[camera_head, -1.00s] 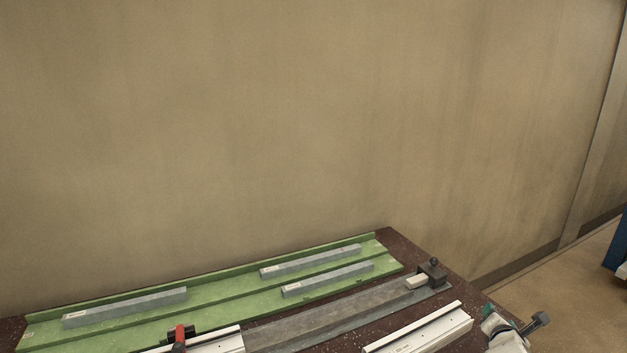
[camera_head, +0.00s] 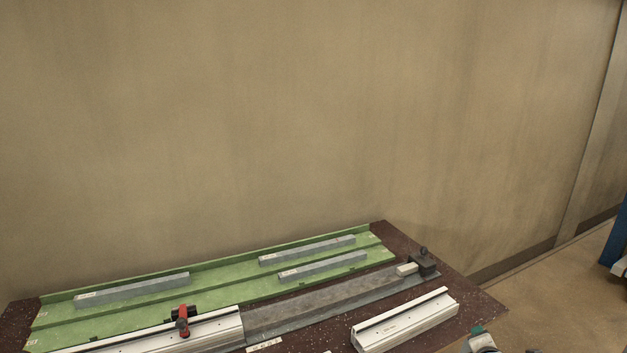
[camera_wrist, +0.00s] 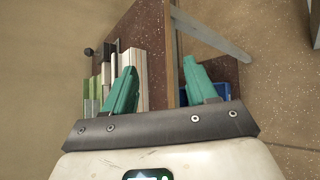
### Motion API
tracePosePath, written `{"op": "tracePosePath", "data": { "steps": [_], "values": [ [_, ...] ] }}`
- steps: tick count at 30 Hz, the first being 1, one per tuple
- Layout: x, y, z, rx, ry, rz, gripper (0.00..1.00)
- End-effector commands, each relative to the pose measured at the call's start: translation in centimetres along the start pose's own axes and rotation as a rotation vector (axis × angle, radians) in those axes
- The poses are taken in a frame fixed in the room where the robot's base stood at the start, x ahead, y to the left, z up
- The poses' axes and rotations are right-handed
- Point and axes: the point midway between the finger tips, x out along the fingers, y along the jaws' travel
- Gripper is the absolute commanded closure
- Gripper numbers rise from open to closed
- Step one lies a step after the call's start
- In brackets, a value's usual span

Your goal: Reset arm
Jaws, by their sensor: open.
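My gripper (camera_wrist: 160,88) shows in the wrist view with its two teal fingers spread apart and nothing between them. Behind the fingers is the dark red-brown bench (camera_wrist: 152,50), seen from its end. The arm end is in front of and to the right of this profile.
A green tray (camera_head: 215,293) holds several grey bars at the back. A grey rail (camera_head: 320,304) runs in front of it, with a dark clamp (camera_head: 424,262) at its right end. A red-handled clamp (camera_head: 183,320) sits on another white profile (camera_head: 150,334). Floor (camera_head: 545,300) is open at right.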

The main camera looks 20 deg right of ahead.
Motion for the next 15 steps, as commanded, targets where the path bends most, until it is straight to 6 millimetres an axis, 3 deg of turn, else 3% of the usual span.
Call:
{"op": "tracePosePath", "data": {
  "steps": [8, 11, 15],
  "values": [
    [-6.1, -4.3, -7.6, 0.412, 0.127, -0.168, 0.43],
    [-10.1, -7.0, -11.0, 0.621, 0.18, -0.29, 0.43],
    [-17.5, -11.7, -15.1, 0.925, 0.219, -0.533, 0.43]
  ]
}}
